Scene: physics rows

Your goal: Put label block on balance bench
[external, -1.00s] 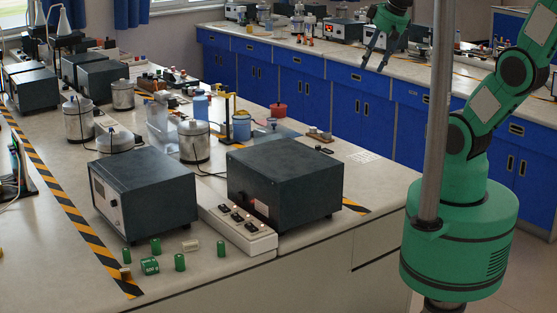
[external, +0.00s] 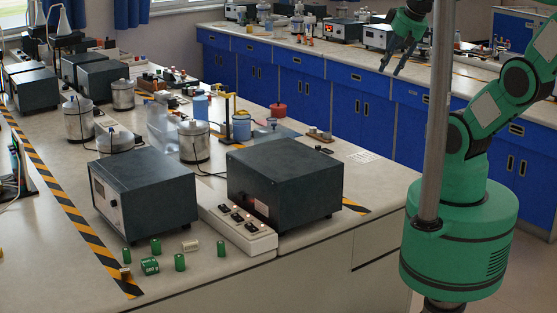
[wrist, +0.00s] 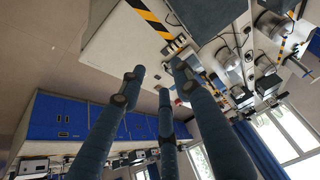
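No block in view has readable writing, so I cannot tell which is the label block. A green block with pale marks (external: 150,265) lies near the front edge of the near bench (external: 215,272), and a small cream block (external: 190,246) lies behind it. Which bench is the balance bench is not clear. My gripper (external: 392,70) hangs high at the upper right, in front of the far blue-fronted bench (external: 350,68) and far from the blocks. In the wrist view its fingers (wrist: 158,78) are spread, with nothing between them.
Several green cylinders (external: 180,262) stand around the blocks. Two dark instrument boxes (external: 145,190) (external: 285,180) and a white switch strip (external: 237,228) stand behind and to the right. Metal pots (external: 194,142) and glassware crowd the bench further back. A vertical grey pole (external: 437,120) stands before my arm.

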